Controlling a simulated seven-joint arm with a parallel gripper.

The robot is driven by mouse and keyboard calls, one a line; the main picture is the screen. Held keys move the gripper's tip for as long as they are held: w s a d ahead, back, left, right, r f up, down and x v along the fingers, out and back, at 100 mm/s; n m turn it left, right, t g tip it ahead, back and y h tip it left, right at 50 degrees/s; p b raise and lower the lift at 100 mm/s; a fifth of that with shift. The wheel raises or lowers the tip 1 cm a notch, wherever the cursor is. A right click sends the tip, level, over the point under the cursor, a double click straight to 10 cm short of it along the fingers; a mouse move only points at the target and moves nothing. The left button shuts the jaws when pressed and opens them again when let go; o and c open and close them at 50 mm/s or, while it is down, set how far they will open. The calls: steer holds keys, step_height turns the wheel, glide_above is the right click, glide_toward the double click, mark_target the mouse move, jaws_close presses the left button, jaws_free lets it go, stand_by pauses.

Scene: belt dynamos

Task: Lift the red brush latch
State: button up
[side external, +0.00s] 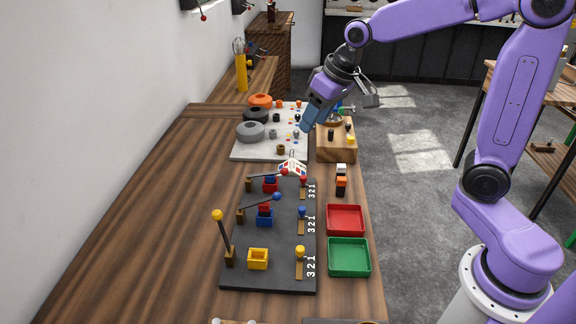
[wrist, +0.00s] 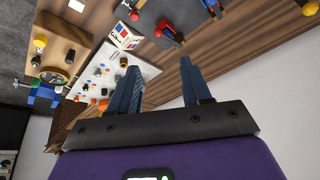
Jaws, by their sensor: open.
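The red brush latch (side external: 284,172) is a thin lever with a red ball end. It lies lowered across the top of the red brush holder (side external: 270,187) at the far end of the dark board (side external: 243,278). The red holder (wrist: 168,32) also shows near the top of the wrist view; the latch is hard to make out there. My gripper (side external: 306,128) is above the far end of the table, beyond and higher than the red latch. In the wrist view, my gripper (wrist: 158,68) has its two blue fingers apart with nothing between them.
The blue latch (side external: 277,196) is lowered and the yellow latch (side external: 217,215) stands upright. A white tray (side external: 240,155) of parts, a wooden block (side external: 337,153) and a small printed card box (side external: 292,167) are near. Red (side external: 345,206) and green (side external: 348,243) trays lie right. The left tabletop is clear.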

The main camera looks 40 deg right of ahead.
glide_toward(286, 169)
steer(key=x, duration=0.8)
steer(key=shift+w+f, duration=0.1)
steer(key=shift+f, duration=0.15)
jaws_close()
stand_by(0.3)
